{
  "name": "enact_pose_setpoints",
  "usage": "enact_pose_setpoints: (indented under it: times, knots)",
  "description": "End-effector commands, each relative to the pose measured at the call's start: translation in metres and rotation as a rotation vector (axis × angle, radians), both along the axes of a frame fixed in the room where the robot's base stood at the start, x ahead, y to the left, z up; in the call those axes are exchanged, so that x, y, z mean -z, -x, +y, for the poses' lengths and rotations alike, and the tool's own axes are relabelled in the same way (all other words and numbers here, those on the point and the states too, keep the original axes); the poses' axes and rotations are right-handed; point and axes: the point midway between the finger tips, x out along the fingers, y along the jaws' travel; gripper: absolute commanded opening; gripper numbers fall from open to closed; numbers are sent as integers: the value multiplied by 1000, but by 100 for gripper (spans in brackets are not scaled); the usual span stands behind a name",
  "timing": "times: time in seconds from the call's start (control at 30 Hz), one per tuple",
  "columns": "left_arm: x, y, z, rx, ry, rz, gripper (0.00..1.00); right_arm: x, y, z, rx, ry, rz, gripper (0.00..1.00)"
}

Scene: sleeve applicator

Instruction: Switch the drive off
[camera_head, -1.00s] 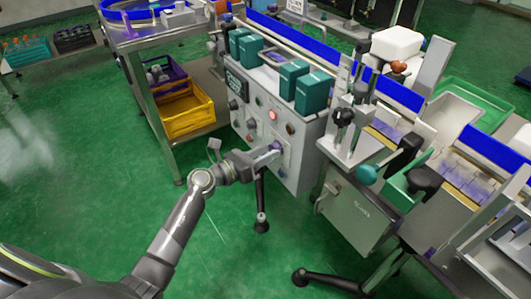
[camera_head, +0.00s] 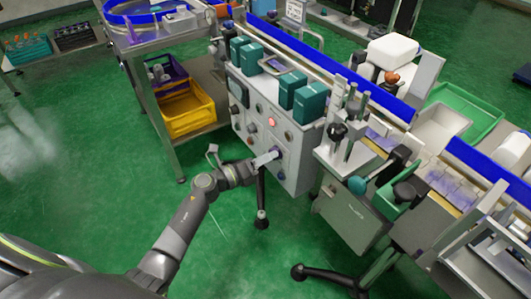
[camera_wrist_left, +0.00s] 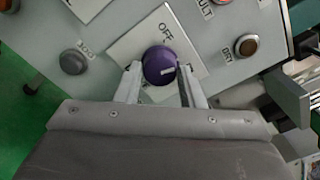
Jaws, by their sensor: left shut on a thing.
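The drive switch is a purple rotary knob (camera_wrist_left: 160,65) on a white plate (camera_wrist_left: 125,48) marked OFF in the left wrist view. A white mark on the knob points to the right of the picture, not at the word OFF. My left gripper (camera_wrist_left: 159,82) is shut on the knob, one finger on each side. In the head view my left gripper (camera_head: 268,158) reaches the lower front of the grey control box (camera_head: 302,172). The knob is mostly hidden there. Another label below the knob is partly covered by the gripper. My right gripper is not in view.
A red lit button (camera_head: 271,122) and other buttons sit on the same panel. In the wrist view a dark button (camera_wrist_left: 74,62) and a brown button (camera_wrist_left: 246,45) flank the plate. A cart with a yellow bin (camera_head: 190,112) stands left; the conveyor machine stands right.

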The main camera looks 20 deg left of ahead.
Motion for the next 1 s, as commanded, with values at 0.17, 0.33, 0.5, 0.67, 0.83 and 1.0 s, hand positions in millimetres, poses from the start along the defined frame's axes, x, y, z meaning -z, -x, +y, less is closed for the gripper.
enact_pose_setpoints:
  times: [0.17, 0.33, 0.5, 0.67, 0.83, 1.0]
  knots:
    - [-4, 0, 0, -2, 108, 87, 13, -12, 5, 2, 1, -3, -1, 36]
    - [-4, 0, 0, -1, 236, 188, 13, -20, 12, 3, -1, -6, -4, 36]
    - [-3, 0, 1, -3, 363, 287, 13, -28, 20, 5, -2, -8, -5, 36]
    - [-3, 0, 1, -1, 482, 379, 13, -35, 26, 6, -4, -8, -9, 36]
    - [-2, 0, 1, -2, 599, 470, 13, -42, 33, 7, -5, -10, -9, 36]
    - [-1, 0, 1, -2, 696, 546, 13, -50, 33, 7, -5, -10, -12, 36]
